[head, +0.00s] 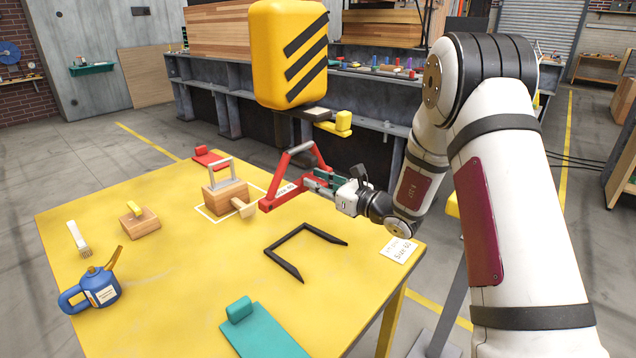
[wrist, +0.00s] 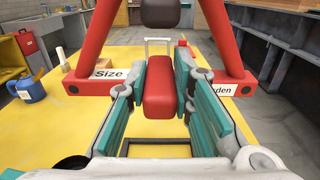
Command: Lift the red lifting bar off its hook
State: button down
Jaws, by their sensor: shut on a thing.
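The red lifting bar (head: 279,196) is an A-shaped frame with a pale section near its top and a lettered label on its lower beam. It hangs above the yellow table, below the yellow block with black stripes (head: 289,52). A dark hook (head: 280,130) shows under the block. I cannot tell whether the bar's top touches the hook. My gripper (head: 318,181) comes from the right. In the wrist view its teal fingers are shut on the red grip (wrist: 160,88) in the middle of the bar. A dark rounded piece (wrist: 166,12) sits above the grip there.
The yellow table (head: 190,270) holds a wooden block with a grey handle (head: 226,197), a mallet (head: 243,207), a smaller wooden block (head: 140,222), a brush (head: 79,239), a blue oil can (head: 92,292), a black U-shaped frame (head: 290,242) and a teal plate (head: 265,332). The front left middle is clear.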

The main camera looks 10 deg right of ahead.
jog(key=shift+r, duration=0.15)
jog(key=shift+w+r+p, duration=0.1)
jog(key=shift+r+p, duration=0.35)
jog(key=shift+r, duration=0.85)
jog(key=shift+d+r, duration=0.1)
jog(key=shift+r, duration=0.05)
jog(key=shift+p+v, duration=0.55)
jog(key=shift+v, duration=1)
jog(key=p, duration=0.2)
send_near(318, 180)
jog(key=shift+s+d+r, duration=0.15)
jog(key=shift+s+r, duration=0.05)
jog(key=shift+r, duration=0.35)
jog(key=shift+s+d+r, duration=0.1)
jog(key=shift+s+r, duration=0.1)
jog(key=shift+r, duration=0.35)
jog(key=shift+f, duration=0.1)
